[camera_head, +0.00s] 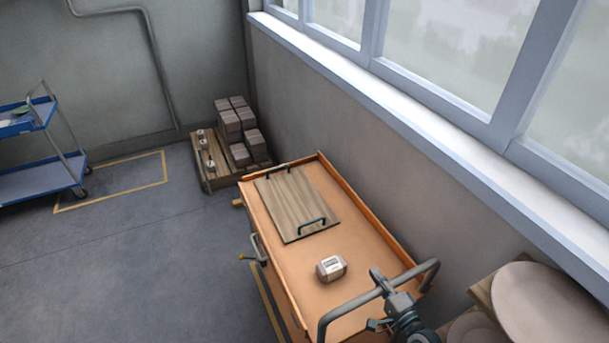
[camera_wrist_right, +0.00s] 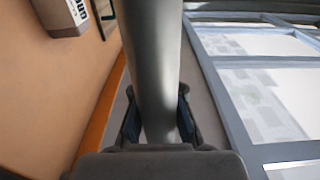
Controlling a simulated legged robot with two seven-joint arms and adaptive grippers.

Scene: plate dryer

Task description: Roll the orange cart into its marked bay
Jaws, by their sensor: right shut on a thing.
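The orange cart (camera_head: 290,265) stands along the right wall under the windows. Its grey tubular push handle (camera_head: 338,312) rises at the near end. My right gripper (camera_head: 388,286) is shut on this handle; in the right wrist view the bar (camera_wrist_right: 153,50) runs between the two fingers (camera_wrist_right: 158,118). A wooden board with dark handles (camera_head: 296,203) and a small pale labelled block (camera_head: 331,268) lie on the cart top. A yellow floor line (camera_head: 268,303) runs beside the cart's left side; the cart hides the rest of that marking. My left gripper is not in view.
A wooden pallet with stacked grey-brown blocks (camera_head: 232,130) stands close beyond the cart's far end. A blue cart (camera_head: 40,180) stands left, beside a yellow floor outline (camera_head: 110,183). Round pale plates (camera_head: 550,300) sit at lower right. The floor left of the cart is clear.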

